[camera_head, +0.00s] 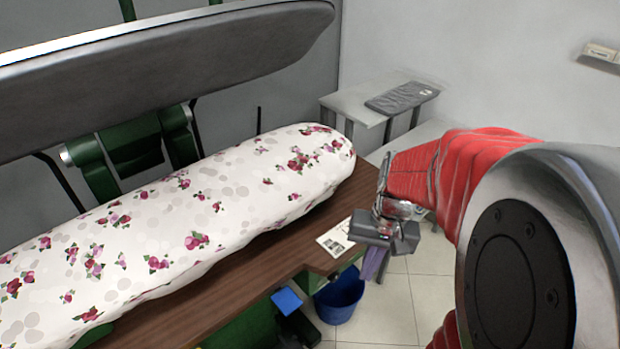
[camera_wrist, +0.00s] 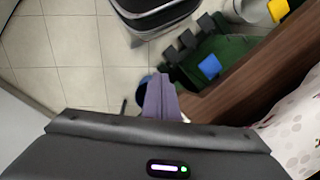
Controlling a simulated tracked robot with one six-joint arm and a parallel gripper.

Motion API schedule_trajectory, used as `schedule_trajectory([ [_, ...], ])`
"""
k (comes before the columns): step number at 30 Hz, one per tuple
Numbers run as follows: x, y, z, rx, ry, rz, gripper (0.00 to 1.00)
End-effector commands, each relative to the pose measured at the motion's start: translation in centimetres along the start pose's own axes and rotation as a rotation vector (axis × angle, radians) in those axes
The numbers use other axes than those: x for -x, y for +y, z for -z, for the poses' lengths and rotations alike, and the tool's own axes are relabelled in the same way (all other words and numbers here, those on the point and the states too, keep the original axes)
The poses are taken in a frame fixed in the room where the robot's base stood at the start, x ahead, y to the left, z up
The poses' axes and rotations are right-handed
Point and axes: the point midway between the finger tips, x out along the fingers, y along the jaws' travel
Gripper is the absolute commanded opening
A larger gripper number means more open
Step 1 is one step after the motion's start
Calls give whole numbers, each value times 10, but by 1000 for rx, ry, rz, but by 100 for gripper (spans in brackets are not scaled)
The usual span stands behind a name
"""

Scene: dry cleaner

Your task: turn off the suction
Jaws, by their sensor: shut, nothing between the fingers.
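The press has a flowered padded board (camera_head: 200,225) under a raised grey upper plate (camera_head: 170,65). Low on its green base is a blue pedal (camera_head: 287,300), also in the wrist view (camera_wrist: 210,66). A yellow pedal (camera_wrist: 278,10) shows at the top right of the wrist view. No marking tells which one works the suction. My gripper (camera_head: 371,274) has purple fingers, shut and empty, pointing down beside the wooden table's corner. In the wrist view the fingers (camera_wrist: 161,82) are left of the blue pedal and apart from it.
A brown wooden tabletop (camera_head: 215,290) runs under the board, with a printed sheet (camera_head: 338,237) near its end. A dark blue bucket (camera_head: 340,300) stands on the floor close to my gripper. A white table (camera_head: 352,104) holds a folded grey cloth (camera_head: 402,97). Tiled floor (camera_head: 385,318) is open in front.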

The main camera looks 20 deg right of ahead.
Motion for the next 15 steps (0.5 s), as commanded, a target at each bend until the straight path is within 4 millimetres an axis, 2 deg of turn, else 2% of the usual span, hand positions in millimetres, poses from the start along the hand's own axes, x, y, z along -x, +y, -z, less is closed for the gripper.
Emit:
schedule_trajectory([
  [15, -74, 42, 24, -355, -273, 156, 0],
])
